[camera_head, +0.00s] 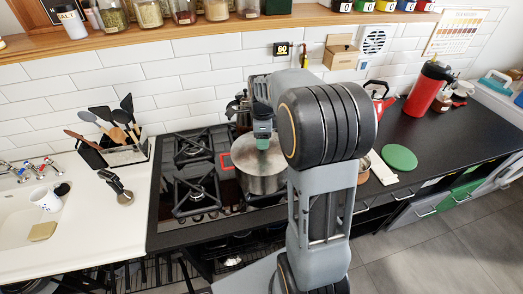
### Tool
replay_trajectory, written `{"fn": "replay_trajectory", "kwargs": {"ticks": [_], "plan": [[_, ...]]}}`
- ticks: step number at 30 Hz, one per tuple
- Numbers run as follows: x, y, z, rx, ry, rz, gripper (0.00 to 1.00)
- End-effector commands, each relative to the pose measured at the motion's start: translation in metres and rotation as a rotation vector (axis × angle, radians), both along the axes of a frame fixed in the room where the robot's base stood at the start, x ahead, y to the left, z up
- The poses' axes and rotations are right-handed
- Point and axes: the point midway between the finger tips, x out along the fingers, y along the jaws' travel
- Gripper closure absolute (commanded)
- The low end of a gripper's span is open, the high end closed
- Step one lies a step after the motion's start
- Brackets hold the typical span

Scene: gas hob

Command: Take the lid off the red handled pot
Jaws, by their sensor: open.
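A steel pot (262,182) stands on the right part of the gas hob, with a red loop handle (225,161) on its left side. A pale, shiny lid (250,157) appears to lie on top of it. My gripper (263,142) points down over the lid, with its green-grey fingertips close to the lid's middle. The gripper is open. I cannot tell whether it touches the lid, and any lid knob is hidden behind the fingers. My arm covers the pot's right side.
Bare burners (196,190) lie left of the pot. A dark moka pot (239,108) stands behind it. A utensil holder (122,150) is on the left counter. A green round mat (399,157) and a red flask (427,88) are on the right counter, which has free room.

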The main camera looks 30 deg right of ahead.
Motion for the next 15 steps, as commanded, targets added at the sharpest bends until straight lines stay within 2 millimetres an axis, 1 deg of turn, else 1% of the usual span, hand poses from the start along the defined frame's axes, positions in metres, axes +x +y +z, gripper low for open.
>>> {"fn": "replay_trajectory", "kwargs": {"ticks": [3,6,9,15], "plan": [[0.0,0.001,-0.015,0.0,0.003,0.0,0.46],[0.0,0.001,-0.024,0.0,0.003,0.0,0.46],[0.0,0.0,-0.028,0.0,0.0,0.0,0.46],[0.0,0.0,-0.029,0.0,0.0,0.0,0.46]]}}
